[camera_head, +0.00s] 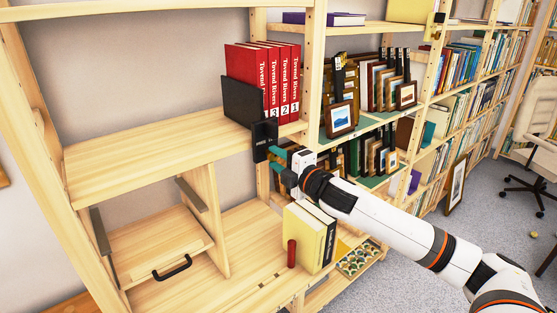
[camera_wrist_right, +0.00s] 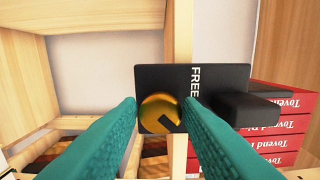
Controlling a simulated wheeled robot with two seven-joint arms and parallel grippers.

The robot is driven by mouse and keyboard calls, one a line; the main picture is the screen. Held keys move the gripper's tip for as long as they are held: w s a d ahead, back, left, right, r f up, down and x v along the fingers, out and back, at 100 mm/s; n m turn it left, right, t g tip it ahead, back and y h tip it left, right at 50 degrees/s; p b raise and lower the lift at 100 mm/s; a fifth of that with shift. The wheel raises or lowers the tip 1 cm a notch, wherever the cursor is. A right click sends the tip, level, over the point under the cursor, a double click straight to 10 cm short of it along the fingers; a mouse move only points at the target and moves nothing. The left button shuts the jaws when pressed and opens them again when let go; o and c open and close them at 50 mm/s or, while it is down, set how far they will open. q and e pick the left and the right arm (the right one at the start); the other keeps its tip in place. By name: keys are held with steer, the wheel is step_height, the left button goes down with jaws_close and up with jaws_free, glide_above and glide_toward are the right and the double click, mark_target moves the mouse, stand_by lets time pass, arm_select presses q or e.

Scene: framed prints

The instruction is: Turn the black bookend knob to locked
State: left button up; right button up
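The black bookend (camera_head: 243,103) stands at the left end of a row of red books on the upper shelf. Its black lock block (camera_head: 265,139) is at the shelf's front edge. In the right wrist view the block shows a round gold knob (camera_wrist_right: 160,112) with a dark slot, and the word FREE beside it. My right gripper (camera_head: 272,156) is at the block. In the wrist view its teal fingers (camera_wrist_right: 160,106) are apart, one on each side of the knob. I cannot tell whether they touch it. My left gripper is not in view.
The red books (camera_head: 278,75) stand to the right of the bookend. Yellow books (camera_head: 308,236) and a red cylinder (camera_head: 291,253) stand on the lower shelf below my right arm. Framed prints (camera_head: 341,119) fill the bay to the right. The upper shelf left of the bookend is bare.

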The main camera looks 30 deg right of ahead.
steer(key=shift+o, duration=1.4)
steer(key=shift+s, duration=0.1)
steer(key=shift+s+f, duration=0.15)
steer(key=shift+s, duration=0.15)
steer(key=s+b, duration=0.2)
steer(key=s, duration=0.9)
steer(key=shift+d+b, duration=0.4)
steer(key=shift+d, duration=0.05)
steer(key=shift+s, duration=0.1)
